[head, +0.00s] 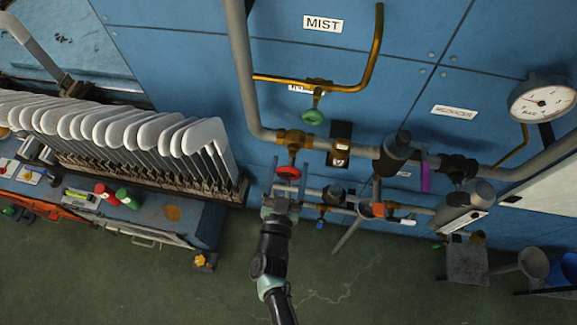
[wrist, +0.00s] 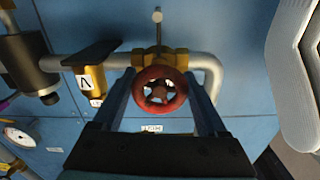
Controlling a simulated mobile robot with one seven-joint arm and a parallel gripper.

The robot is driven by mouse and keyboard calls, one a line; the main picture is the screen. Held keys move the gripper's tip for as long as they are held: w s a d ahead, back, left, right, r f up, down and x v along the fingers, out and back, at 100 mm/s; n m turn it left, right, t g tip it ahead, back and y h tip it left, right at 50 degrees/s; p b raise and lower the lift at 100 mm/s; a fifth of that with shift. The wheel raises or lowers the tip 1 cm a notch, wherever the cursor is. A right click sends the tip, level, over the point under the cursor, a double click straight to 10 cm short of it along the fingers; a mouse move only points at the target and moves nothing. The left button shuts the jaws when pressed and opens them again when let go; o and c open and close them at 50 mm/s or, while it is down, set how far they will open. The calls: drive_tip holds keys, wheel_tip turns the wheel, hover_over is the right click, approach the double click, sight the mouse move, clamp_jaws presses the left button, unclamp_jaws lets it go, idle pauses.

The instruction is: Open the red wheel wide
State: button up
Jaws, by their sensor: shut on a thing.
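The red wheel (head: 288,171) is a small round handwheel below a brass valve (head: 294,138) on the grey pipe. In the wrist view, the red wheel (wrist: 160,91) faces me, with its rim and spokes visible. My gripper (head: 287,176) reaches up to it from below, one finger on each side. In the wrist view, my gripper (wrist: 161,95) is shut on the wheel's rim at its left and right. The exact contact points are hard to see.
A green wheel (head: 313,117) sits just above, under a copper pipe (head: 345,88) near the MIST label (head: 323,24). A black-and-brass fitting (head: 341,145) is close on the right. A row of white sock boards (head: 150,133) stands to the left. A gauge (head: 542,100) is at far right.

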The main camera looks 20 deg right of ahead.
drive_tip(key=n+p, duration=0.1)
drive_tip(key=n, duration=0.5)
drive_tip(key=shift+n, duration=0.3)
idle(0.4)
drive_tip(key=o, duration=1.3)
drive_tip(key=b+v, duration=0.1)
drive_tip(key=v, duration=1.2)
